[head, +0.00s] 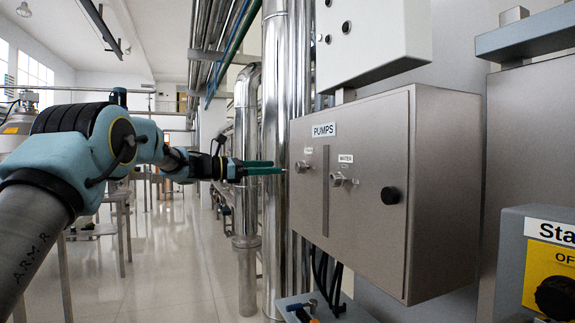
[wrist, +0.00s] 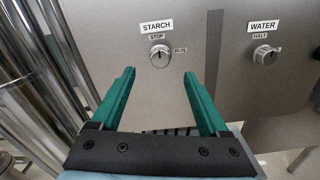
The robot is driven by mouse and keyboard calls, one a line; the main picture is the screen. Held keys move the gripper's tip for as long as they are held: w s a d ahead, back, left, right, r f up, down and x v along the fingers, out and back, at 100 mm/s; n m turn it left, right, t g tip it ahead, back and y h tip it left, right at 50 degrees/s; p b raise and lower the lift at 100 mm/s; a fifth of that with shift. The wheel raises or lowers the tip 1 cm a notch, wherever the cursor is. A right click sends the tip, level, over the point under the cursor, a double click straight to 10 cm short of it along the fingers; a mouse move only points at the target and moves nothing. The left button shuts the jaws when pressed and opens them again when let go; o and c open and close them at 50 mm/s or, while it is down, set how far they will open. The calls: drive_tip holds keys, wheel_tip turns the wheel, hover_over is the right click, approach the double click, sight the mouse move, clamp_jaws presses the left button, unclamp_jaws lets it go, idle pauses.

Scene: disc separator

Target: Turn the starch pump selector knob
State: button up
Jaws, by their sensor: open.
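The starch pump selector knob (wrist: 159,56) is a round silver knob under a STARCH label, with STOP above it and RUN to its right. In the head view the same knob (head: 302,166) sits at the left of the steel PUMPS box (head: 362,245). My gripper (wrist: 158,75) has two green fingers, spread apart and empty, pointing toward the panel. In the wrist view the knob shows between and just beyond the fingertips. In the head view my gripper (head: 284,170) is just left of the knob, and I cannot tell whether it touches anything.
The WATER knob (head: 338,180) is to the right of the starch knob, past a dark vertical strip. A black round knob (head: 390,195) is farther right. Shiny vertical pipes (head: 272,90) stand left of the box. A white cabinet (head: 375,40) hangs above it.

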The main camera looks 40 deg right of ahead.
sight(297, 167)
drive_tip(key=p+x, duration=0.2)
drive_tip(key=x, duration=0.6)
drive_tip(key=shift+a+p, duration=0.1)
drive_tip(key=shift+p, duration=0.25)
clamp_jaws()
